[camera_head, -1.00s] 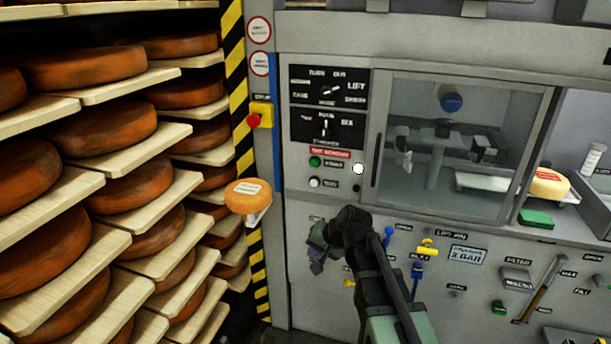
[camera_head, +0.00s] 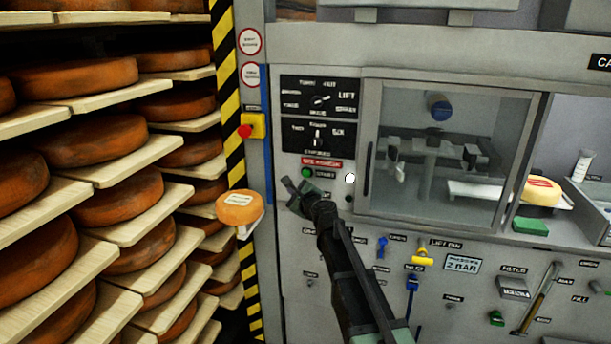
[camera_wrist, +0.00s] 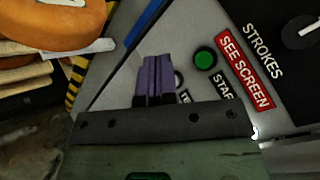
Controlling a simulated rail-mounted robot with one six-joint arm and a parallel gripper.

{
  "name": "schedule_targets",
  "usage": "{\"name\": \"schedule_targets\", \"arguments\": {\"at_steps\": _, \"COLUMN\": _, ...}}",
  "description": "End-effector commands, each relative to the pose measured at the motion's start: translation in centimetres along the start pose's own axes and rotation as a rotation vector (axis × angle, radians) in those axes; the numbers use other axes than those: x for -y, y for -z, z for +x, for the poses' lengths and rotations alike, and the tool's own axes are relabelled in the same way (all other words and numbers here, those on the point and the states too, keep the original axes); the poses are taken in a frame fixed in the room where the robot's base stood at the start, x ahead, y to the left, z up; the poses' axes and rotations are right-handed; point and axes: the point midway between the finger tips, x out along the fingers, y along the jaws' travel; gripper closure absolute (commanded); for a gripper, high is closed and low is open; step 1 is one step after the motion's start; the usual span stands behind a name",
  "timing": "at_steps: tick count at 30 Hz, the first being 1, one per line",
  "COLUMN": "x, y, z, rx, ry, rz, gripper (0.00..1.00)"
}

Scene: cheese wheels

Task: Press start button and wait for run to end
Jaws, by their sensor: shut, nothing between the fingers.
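The green start button (camera_head: 307,172) is on the grey control panel, below the two black dials and beside a red "SEE SCREEN" label. It also shows in the wrist view (camera_wrist: 205,58), next to a label that reads "STAR…". My gripper (camera_head: 292,190) is shut and empty, just below and left of the green button. In the wrist view its purple fingers (camera_wrist: 154,75) are together, left of the button and apart from it in the picture. A white round button below the green one is partly hidden behind the fingers.
A red emergency button on a yellow box (camera_head: 252,126) is to the upper left. A cheese wheel (camera_head: 240,207) juts out near the striped post, left of my gripper. Shelves of cheese fill the left. A glass-fronted chamber (camera_head: 440,150) is to the right.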

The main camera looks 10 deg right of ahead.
Motion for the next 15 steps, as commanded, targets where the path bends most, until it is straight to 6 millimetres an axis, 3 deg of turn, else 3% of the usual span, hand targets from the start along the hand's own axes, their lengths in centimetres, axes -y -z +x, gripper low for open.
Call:
{"name": "schedule_targets", "arguments": {"at_steps": 7, "x": 0.8, "y": 0.8, "z": 1.2, "rx": 0.000, "ry": 0.000, "rz": -0.002, "gripper": 1.00}}
{"name": "schedule_targets", "arguments": {"at_steps": 15, "x": 2.8, "y": 2.8, "z": 4.0, "rx": 0.000, "ry": -0.001, "rz": -0.003, "gripper": 1.00}}
